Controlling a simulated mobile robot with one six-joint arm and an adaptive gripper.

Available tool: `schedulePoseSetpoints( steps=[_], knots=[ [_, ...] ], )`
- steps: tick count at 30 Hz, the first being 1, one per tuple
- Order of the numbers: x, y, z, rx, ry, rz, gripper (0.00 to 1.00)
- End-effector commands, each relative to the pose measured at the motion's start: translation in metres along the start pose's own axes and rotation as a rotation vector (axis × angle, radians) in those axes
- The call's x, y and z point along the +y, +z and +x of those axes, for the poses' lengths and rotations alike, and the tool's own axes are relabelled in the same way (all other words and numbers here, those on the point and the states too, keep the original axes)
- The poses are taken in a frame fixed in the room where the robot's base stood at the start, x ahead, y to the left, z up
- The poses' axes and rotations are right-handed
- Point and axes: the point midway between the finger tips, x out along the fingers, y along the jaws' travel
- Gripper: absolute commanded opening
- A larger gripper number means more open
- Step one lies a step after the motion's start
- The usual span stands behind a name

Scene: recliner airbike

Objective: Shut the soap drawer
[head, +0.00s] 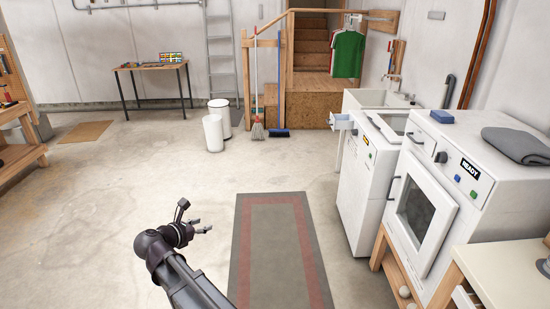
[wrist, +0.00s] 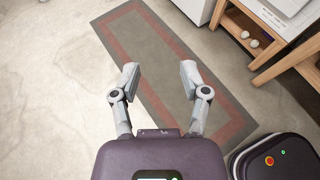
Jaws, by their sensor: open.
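The soap drawer (head: 342,121) is a small pale tray with a bluish inside. It sticks out to the left from the upper part of the white washing machine (head: 360,190) in the head view, so it stands open. My gripper (head: 204,228) is low at the front left, over the floor, well apart from the drawer and the machine. In the wrist view my gripper (wrist: 159,72) has its two fingers spread with nothing between them. The drawer does not show in the wrist view.
A grey mat (head: 244,250) with a red border lies between my gripper and the machines. A second white machine (head: 424,205) with a READY display stands nearer, right of the washer. A sink (head: 375,98) is behind. The floor left of the mat is clear.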

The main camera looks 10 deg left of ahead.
Motion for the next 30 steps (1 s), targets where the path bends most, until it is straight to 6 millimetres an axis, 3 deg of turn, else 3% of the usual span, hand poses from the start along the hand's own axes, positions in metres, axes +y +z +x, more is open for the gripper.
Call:
schedulePoseSetpoints(
  steps=[1,3,4,11,18,30],
  knots=[
    [-0.005,0.001,0.004,0.008,-0.008,0.014,0.26],
    [-0.012,0.002,0.011,0.023,-0.022,0.046,0.05],
    [-0.017,0.003,0.015,0.031,-0.031,0.063,0.0],
    [-0.068,0.009,0.055,0.125,-0.135,0.282,0.0],
    [-0.141,0.013,0.101,0.234,-0.302,0.604,0.0],
    [-0.259,0.011,0.144,0.348,-0.628,1.157,0.0]
  ],
)
